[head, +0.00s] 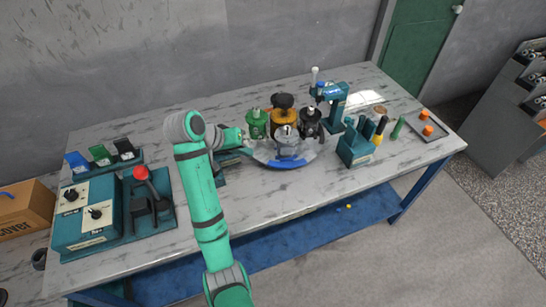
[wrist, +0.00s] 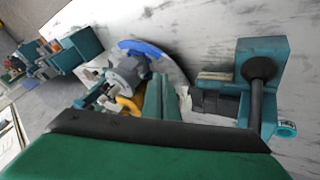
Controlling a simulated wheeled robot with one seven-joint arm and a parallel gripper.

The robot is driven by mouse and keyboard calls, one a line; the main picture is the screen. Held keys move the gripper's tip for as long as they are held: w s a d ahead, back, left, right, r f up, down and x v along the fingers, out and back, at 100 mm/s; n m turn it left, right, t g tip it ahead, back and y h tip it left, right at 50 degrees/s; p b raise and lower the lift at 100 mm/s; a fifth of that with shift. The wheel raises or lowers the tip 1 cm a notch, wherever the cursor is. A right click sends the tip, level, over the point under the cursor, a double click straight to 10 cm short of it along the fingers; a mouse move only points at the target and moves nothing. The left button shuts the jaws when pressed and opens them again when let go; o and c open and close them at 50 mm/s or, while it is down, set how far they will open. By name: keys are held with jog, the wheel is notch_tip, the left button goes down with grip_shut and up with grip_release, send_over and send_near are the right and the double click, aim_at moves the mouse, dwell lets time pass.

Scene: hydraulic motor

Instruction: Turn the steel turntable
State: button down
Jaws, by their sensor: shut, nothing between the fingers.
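The steel turntable (head: 257,153) is a grey disc near the middle of the workbench, with a blue section (head: 286,165) on its front rim. It carries a green part (head: 257,124), an orange part (head: 284,121), a black part (head: 311,124) and a grey steel part (head: 289,142). My gripper (head: 243,138) is at the turntable's left side, close to its rim; contact cannot be told. In the wrist view, my gripper's fingers (wrist: 161,97) are shut and empty, in front of the turntable (wrist: 172,66). The fingers hide part of the disc and its load.
A teal fixture with a black lever (wrist: 262,75) stands beside the fingers. A teal press (head: 338,100) and a tool holder (head: 356,150) stand right of the turntable. A control box (head: 88,213) and a red-knobbed lever (head: 141,175) are at left. The front middle of the bench is clear.

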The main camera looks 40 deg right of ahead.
send_near(279, 160)
jog(key=f, duration=0.1)
jog(key=w+f, duration=0.2)
jog(key=f, duration=0.1)
jog(key=shift+w+a+f, duration=0.1)
jog(key=shift+w, duration=0.15)
jog(key=shift+s+d, duration=0.3)
jog(key=shift+d, duration=0.25)
jog(key=shift+s+d, duration=0.3)
jog(key=shift+d, duration=0.2)
jog(key=shift+s+d, duration=0.35)
jog(key=shift+d, duration=0.25)
